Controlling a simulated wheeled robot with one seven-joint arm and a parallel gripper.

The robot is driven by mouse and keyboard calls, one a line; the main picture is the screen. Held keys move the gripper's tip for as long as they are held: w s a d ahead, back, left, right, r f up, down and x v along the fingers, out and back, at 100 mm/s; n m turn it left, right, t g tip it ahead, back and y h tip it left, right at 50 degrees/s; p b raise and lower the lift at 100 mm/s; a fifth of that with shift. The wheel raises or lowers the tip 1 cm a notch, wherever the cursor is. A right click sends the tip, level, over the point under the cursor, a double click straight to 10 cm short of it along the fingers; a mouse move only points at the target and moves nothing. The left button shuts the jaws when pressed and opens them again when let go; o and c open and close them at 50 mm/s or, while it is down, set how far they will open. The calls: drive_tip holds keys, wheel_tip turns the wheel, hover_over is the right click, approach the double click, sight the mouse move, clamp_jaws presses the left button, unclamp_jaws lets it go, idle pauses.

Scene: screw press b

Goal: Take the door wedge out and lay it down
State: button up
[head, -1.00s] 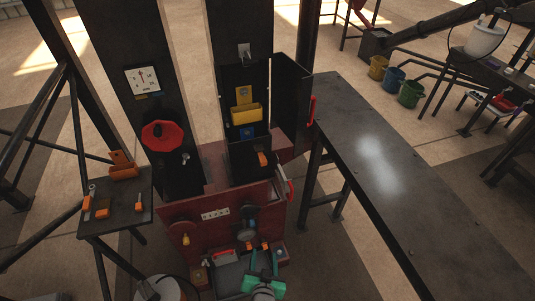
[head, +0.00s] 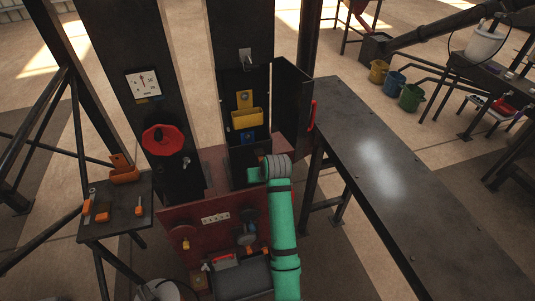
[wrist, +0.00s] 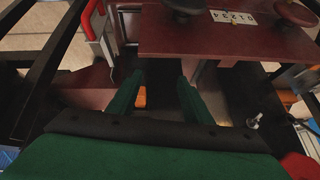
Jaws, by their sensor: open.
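The orange door wedge, seen earlier low in the open cabinet, is hidden behind my arm in the head view. In the wrist view an orange piece (wrist: 141,98), which looks like the wedge, shows partly beside the left finger. My green gripper (head: 257,174) is at the lower opening of the cabinet. In the wrist view its two fingers (wrist: 162,80) stand apart with nothing held between them. The dark cabinet door (head: 291,98) with a red handle stands open to the right.
A yellow holder (head: 247,118) sits inside the cabinet above my gripper. A long dark table (head: 400,190) at the right has a clear top. A small side table (head: 118,220) at the left carries orange-handled tools. The red press base (head: 205,245) is below.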

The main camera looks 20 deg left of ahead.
drive_tip(key=w+d+r+n+g+h, duration=0.15)
drive_tip(key=w+r, duration=0.25)
drive_tip(key=r, duration=0.6)
drive_tip(key=d+x, duration=0.1)
drive_tip(key=x, duration=0.9)
drive_tip(key=shift+f, duration=0.35)
drive_tip(key=shift+h, duration=0.25)
drive_tip(key=shift+a, duration=0.15)
clamp_jaws()
